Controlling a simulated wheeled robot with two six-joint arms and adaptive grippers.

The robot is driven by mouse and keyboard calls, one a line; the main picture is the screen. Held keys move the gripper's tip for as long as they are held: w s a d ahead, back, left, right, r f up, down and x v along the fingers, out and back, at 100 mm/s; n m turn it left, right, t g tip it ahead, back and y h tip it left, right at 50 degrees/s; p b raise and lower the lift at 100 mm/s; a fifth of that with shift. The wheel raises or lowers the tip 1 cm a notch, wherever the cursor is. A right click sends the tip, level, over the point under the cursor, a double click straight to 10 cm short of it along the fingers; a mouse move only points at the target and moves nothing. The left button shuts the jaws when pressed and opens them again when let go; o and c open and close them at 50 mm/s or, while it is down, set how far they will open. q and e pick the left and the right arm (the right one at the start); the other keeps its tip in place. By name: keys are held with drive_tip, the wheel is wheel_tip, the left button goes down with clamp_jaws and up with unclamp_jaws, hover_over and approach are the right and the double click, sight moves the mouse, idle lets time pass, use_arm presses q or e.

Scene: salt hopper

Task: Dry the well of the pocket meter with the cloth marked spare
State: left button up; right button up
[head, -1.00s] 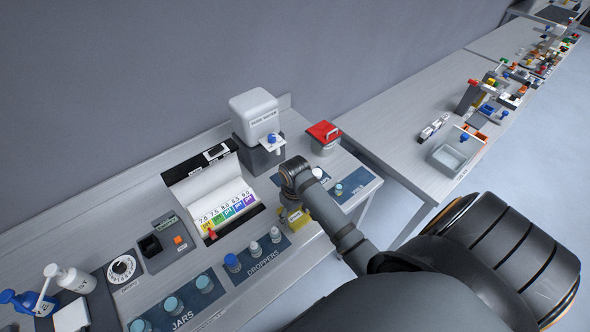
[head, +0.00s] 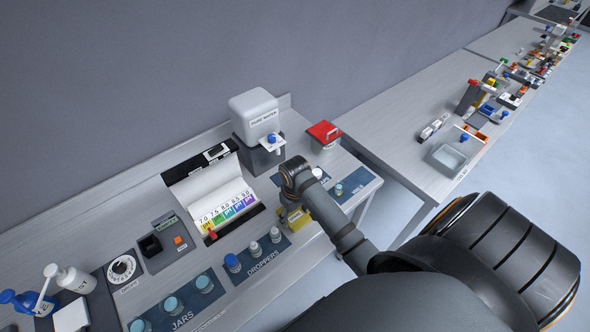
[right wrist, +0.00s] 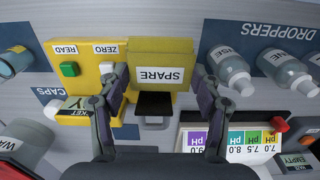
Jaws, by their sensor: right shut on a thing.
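The cloth marked SPARE (right wrist: 160,75) is a yellow-olive block between the fingers of my right gripper (right wrist: 158,98), which is shut on it. In the head view my right gripper (head: 291,203) points down over a small yellow patch, and my arm hides most of the meter. My left gripper is out of view.
Dropper bottles (head: 254,249) stand on a blue mat close by, with jars (head: 204,283) to the left. A pH colour chart (head: 226,208) lies behind them. A pure water dispenser (head: 257,120) and a red-lidded container (head: 323,133) stand at the back.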

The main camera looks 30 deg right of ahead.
wheel_tip(320, 180, up, 2)
drive_tip(key=p, duration=0.2)
drive_tip(key=shift+r+p, duration=0.25)
drive_tip(key=shift+p, duration=0.05)
drive_tip(key=shift+r, duration=2.25)
